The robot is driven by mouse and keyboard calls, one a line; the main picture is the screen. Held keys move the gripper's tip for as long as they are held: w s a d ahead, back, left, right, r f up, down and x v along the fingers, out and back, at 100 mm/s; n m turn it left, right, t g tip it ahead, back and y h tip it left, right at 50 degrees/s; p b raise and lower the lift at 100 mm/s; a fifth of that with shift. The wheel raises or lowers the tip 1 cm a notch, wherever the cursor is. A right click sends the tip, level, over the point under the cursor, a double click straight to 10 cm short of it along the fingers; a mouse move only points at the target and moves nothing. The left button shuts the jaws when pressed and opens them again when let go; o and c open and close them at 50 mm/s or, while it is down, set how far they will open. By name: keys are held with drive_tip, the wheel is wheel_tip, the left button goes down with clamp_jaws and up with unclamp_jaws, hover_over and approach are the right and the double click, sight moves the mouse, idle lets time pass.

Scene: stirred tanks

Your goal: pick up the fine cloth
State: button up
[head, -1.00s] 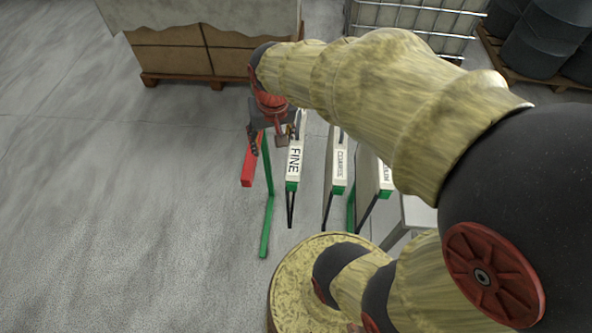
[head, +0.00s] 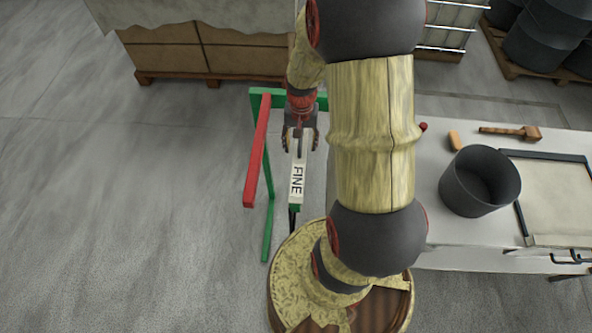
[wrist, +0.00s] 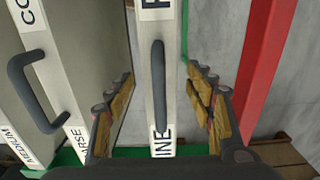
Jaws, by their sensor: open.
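The fine cloth (head: 297,181) is a narrow frame with a white top edge lettered FINE, standing upright in a green rack (head: 268,225). In the wrist view the fine cloth (wrist: 174,92) shows its white edge and a black bar handle (wrist: 158,75). My gripper (head: 301,137) is over the far part of that edge. In the wrist view my gripper (wrist: 160,82) is open, one finger on each side of the handle and white edge. I cannot tell whether either finger touches. The cloth's lower part is hidden.
The coarse frame (wrist: 68,105) and medium frame (wrist: 18,130) stand to the left in the wrist view. A red bar (head: 257,150) stands close on the other side. A table (head: 440,232) with a dark bucket (head: 478,187) is at right. Open floor lies left.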

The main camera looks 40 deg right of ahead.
drive_tip(key=shift+f, duration=0.9)
clamp_jaws()
idle(0.5)
